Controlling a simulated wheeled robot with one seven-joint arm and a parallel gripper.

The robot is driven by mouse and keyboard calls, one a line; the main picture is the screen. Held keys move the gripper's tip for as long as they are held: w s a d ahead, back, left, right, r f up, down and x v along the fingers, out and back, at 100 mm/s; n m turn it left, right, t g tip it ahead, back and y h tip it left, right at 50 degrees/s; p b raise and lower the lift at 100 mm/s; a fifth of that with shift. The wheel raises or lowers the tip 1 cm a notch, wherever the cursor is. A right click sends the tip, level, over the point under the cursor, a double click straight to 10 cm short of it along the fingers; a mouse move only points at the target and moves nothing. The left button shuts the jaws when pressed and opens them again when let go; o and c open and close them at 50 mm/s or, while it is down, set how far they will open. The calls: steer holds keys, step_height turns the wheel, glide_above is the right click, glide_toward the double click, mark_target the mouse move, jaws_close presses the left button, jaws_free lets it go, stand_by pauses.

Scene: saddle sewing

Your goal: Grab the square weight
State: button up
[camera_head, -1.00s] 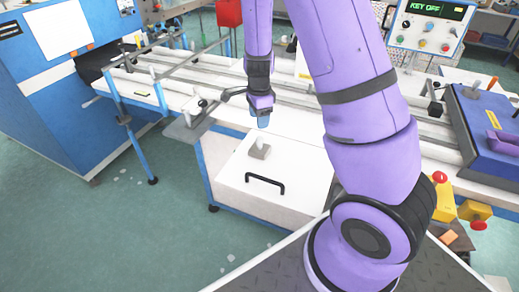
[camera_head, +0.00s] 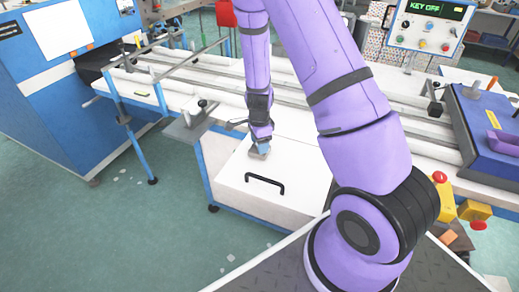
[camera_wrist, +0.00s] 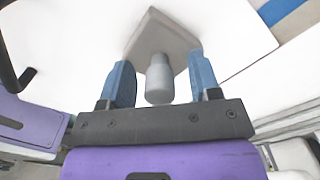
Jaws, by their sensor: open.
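The square weight (camera_wrist: 160,35) is a grey square plate with a rounded upright knob (camera_wrist: 159,80). It sits on the white top of the cabinet, and in the head view a bit of its base (camera_head: 257,156) shows under my gripper. My gripper (camera_head: 261,148) points down over it. In the wrist view my gripper (camera_wrist: 161,75) is open, with one blue finger on each side of the knob. A gap shows between the knob and each finger. The knob stands between the fingers, and the plate lies beyond the fingertips.
The white cabinet top (camera_head: 295,165) is clear around the weight. A black handle (camera_head: 265,180) is on the cabinet. A long white machine bed with rails (camera_head: 200,75) runs behind. A blue box (camera_head: 490,120) stands at the right, and a grey plate (camera_head: 187,128) juts out at the left.

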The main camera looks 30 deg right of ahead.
steer(key=shift+c, duration=0.4)
jaws_close()
